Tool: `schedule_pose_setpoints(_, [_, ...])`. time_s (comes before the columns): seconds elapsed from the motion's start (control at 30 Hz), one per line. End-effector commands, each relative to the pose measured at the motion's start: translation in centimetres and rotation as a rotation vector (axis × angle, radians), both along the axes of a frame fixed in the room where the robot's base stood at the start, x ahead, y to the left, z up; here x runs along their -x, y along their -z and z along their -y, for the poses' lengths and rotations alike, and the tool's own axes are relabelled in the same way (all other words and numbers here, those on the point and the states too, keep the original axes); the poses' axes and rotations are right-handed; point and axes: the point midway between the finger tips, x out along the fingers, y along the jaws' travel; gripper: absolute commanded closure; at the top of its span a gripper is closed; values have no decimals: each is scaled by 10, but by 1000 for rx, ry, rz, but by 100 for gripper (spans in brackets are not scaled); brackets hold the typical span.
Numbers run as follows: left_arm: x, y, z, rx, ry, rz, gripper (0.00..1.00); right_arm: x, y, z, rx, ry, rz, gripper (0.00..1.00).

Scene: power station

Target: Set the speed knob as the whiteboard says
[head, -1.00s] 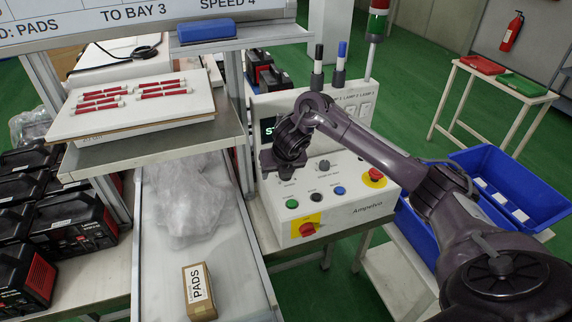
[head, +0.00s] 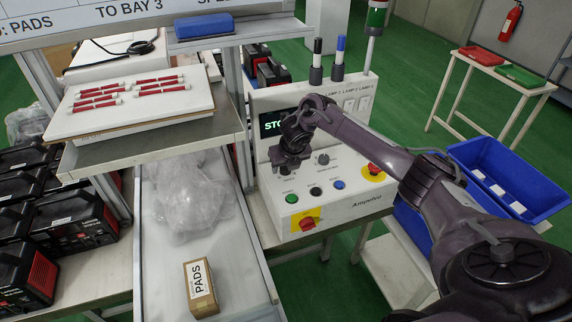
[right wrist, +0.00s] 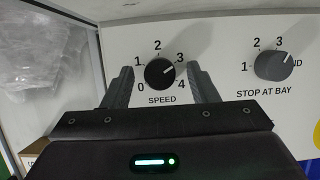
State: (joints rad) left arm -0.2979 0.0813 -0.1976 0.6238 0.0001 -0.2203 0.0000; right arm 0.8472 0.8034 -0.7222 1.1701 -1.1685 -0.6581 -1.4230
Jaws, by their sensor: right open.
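The black speed knob (right wrist: 159,73) shows in the right wrist view on a white panel, with marks 0 to 4 around it. Its white pointer line points up and right, close to the 3. My right gripper (right wrist: 161,84) is open, with one finger on each side of the knob; I cannot tell whether they touch it. In the head view, my right gripper (head: 291,158) is at the control box (head: 345,208) and hides the speed knob. My left gripper is not in view.
The stop-at-bay knob (right wrist: 274,65) is right of the speed knob. The box has a red emergency knob (head: 373,171), a red switch on yellow (head: 306,221) and several buttons. A carton marked PADS (head: 200,289) lies on the conveyor. A blue crate (head: 510,180) stands at right.

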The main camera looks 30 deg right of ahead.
Motion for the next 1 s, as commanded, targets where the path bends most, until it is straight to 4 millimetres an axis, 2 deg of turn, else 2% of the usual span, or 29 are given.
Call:
schedule_pose_setpoints(0.1, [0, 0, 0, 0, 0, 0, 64, 0, 0, 0, 0, 0, 0, 47])
schedule_pose_setpoints(0.43, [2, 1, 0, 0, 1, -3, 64, 0, 0, 0, 0, 1, 0, 90])
schedule_pose_setpoints(0.77, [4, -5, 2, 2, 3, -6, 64, 0, -2, -1, -1, 47, 0, 91])
schedule_pose_setpoints(1.0, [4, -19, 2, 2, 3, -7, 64, -1, -4, -2, -1, 194, 1, 91])
